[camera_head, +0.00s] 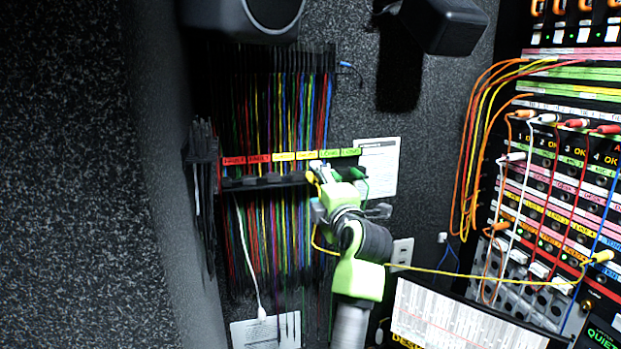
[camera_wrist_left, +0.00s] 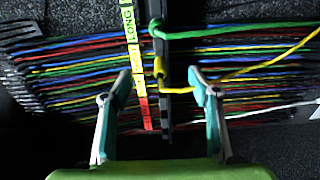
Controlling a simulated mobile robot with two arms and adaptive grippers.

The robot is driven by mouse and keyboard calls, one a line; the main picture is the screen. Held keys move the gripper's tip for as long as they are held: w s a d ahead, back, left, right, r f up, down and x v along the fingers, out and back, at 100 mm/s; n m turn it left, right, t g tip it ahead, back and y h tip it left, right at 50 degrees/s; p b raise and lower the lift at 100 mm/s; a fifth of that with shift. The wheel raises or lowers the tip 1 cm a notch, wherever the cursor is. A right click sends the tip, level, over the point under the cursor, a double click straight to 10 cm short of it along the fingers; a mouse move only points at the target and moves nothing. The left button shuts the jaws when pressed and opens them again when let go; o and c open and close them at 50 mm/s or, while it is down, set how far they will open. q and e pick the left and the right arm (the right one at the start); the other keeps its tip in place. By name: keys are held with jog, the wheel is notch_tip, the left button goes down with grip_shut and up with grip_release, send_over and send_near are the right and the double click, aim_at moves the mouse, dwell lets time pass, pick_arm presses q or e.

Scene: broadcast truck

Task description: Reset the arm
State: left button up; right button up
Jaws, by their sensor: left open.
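My left gripper (camera_head: 328,172) is in front of the cable rack (camera_head: 262,183) in the head view, near the right end of its labelled bar. In the left wrist view my left gripper (camera_wrist_left: 160,78) has its two fingers spread apart. A yellow cable (camera_wrist_left: 232,76) hangs at the dark rack bar (camera_wrist_left: 166,110), just beyond and between the fingertips, with no finger shut on it. In the head view a yellow cable (camera_head: 480,274) runs from behind my arm to the patch panel (camera_head: 560,180). My right gripper is in neither view.
Many coloured cables hang on the rack. A strip of coloured labels (camera_head: 290,156) runs along it. White papers (camera_head: 378,165) and a wall outlet (camera_head: 402,252) are on the grey wall. Black boxes (camera_head: 442,25) stick out above. A printed sheet (camera_head: 455,320) lies low right.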

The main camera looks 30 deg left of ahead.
pick_arm(q)
jog(key=shift+v, duration=1.2)
